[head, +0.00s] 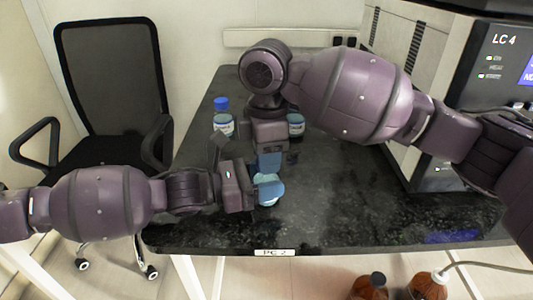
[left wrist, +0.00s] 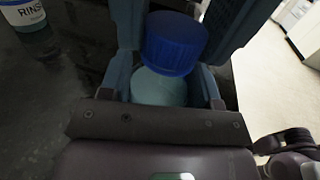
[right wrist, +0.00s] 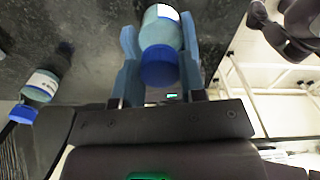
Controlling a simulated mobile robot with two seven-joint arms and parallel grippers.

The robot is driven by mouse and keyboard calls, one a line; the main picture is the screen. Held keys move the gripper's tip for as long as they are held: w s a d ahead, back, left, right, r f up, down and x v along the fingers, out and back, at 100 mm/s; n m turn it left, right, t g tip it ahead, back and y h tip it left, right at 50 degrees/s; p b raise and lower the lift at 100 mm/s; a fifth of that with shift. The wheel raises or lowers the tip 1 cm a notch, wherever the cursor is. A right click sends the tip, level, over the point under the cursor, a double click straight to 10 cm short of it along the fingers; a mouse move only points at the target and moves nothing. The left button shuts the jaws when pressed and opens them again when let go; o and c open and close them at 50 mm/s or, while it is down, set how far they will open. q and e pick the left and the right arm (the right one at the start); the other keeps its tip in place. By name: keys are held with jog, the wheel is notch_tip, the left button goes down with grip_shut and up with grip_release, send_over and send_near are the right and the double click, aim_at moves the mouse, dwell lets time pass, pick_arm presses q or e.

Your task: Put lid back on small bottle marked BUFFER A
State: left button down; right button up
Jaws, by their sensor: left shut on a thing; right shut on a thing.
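A small bottle with pale blue liquid (head: 269,190) is between the fingers of my left gripper (head: 262,188) near the front of the dark bench. Its blue lid (left wrist: 175,42) shows above the bottle body (left wrist: 160,88) in the left wrist view. My right gripper (head: 270,160) comes down from above and is shut on the lid (right wrist: 160,65), with the bottle's white label (right wrist: 166,12) partly in view beyond it. The label's text cannot be read. Whether the lid sits fully on the neck cannot be told.
Two other small bottles stand farther back on the bench, one blue-capped (head: 222,125) and one partly behind my right arm (head: 296,126). A label beginning "RINS" shows on a bottle (left wrist: 25,14). The LC 4 instrument (head: 430,80) stands at right. Brown bottles (head: 427,287) are below the front edge.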

jog(key=m, duration=0.6)
jog(key=o, duration=1.1)
notch_tip(320, 180, up, 12)
pick_arm(q)
jog(key=shift+c, duration=1.2)
grip_release()
jog(key=shift+a, duration=0.1)
